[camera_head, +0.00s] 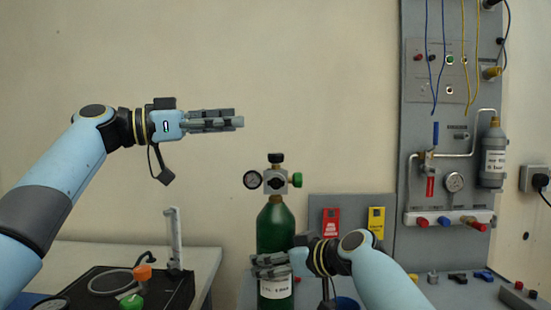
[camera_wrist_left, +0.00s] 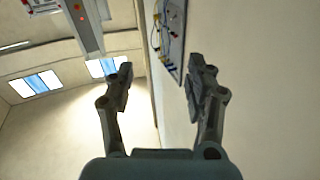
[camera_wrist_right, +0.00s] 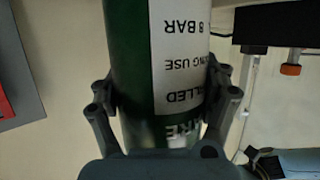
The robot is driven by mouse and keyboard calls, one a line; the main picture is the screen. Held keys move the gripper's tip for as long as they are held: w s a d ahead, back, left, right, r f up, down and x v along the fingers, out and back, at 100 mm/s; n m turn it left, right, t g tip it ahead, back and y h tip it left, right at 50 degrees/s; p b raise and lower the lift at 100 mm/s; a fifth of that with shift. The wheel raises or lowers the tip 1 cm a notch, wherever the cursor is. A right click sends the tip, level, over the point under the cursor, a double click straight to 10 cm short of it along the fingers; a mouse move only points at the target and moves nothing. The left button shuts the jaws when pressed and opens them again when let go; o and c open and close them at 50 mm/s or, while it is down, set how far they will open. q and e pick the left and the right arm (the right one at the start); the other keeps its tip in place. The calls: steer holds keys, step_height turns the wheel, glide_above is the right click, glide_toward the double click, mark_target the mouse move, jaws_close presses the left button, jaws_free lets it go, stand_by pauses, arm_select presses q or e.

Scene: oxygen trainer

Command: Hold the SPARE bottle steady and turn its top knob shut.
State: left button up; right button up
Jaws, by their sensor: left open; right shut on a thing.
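The SPARE bottle (camera_head: 275,230) is a green cylinder with a white label, standing upright in the middle of the head view. My left gripper (camera_head: 238,122) is open and empty, in the air above and to the left of the top knob. The left wrist view shows nothing between its fingers.
A grey wall panel (camera_head: 410,130) with pipes, a gauge and a grey cylinder (camera_head: 494,155) stands at the right. A red tag (camera_head: 331,222) and a yellow tag (camera_head: 376,222) are behind the bottle. A black tray (camera_head: 178,290) lies at the lower left. Space above the bottle is free.

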arm_select(q)
steer(key=n+y, duration=0.1)
glide_toward(275, 158)
steer(key=x, duration=0.3)
steer(key=w+x, duration=0.1)
steer(key=x, duration=0.6)
steer(key=shift+w+d, duration=0.1)
steer(key=shift+w, duration=0.25)
jaws_close()
steer(key=shift+f+m+g+h, duration=0.1)
steer(key=shift+m+g+h, duration=0.5)
steer(key=shift+m+g, duration=1.1)
steer(key=shift+n+g, duration=0.3)
steer(key=shift+g, duration=0.3)
